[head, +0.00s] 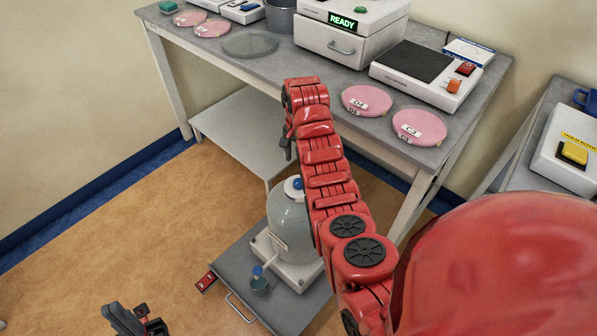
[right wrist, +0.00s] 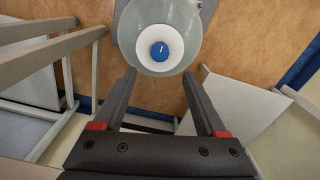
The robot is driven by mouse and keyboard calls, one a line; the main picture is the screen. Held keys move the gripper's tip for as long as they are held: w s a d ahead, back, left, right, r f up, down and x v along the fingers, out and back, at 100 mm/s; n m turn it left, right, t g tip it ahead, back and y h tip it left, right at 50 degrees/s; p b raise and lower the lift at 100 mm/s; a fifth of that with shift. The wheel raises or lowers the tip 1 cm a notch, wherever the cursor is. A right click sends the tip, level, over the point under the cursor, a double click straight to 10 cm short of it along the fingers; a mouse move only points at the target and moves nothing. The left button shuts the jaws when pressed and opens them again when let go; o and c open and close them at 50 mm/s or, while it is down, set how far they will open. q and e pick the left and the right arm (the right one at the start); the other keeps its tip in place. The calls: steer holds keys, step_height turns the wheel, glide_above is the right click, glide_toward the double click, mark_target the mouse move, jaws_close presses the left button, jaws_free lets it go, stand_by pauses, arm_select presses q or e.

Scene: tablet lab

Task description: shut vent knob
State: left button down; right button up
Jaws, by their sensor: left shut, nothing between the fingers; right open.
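A glass bell jar (head: 290,220) stands on a white base on a low grey cart. A round blue knob (head: 298,183) sits on its white top cap, partly hidden by my right arm. In the right wrist view the blue knob (right wrist: 160,51) carries a short white mark and shows just beyond the fingertips, centred between them. My right gripper (right wrist: 159,75) is open and empty, with no visible contact with the knob. In the head view it is mostly hidden behind the arm. My left gripper (head: 140,322) is shut and empty at the bottom left, away from the jar.
A small blue-topped side fitting (head: 258,270) projects from the jar's base. A red switch (head: 206,282) is at the cart's left edge. The grey bench (head: 290,62) behind holds pink dishes, a scale and a box reading READY. Open floor lies left of the cart.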

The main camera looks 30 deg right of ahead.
step_height(320, 180, up, 7)
steer(key=p, duration=0.3)
steer(key=shift+r, duration=0.15)
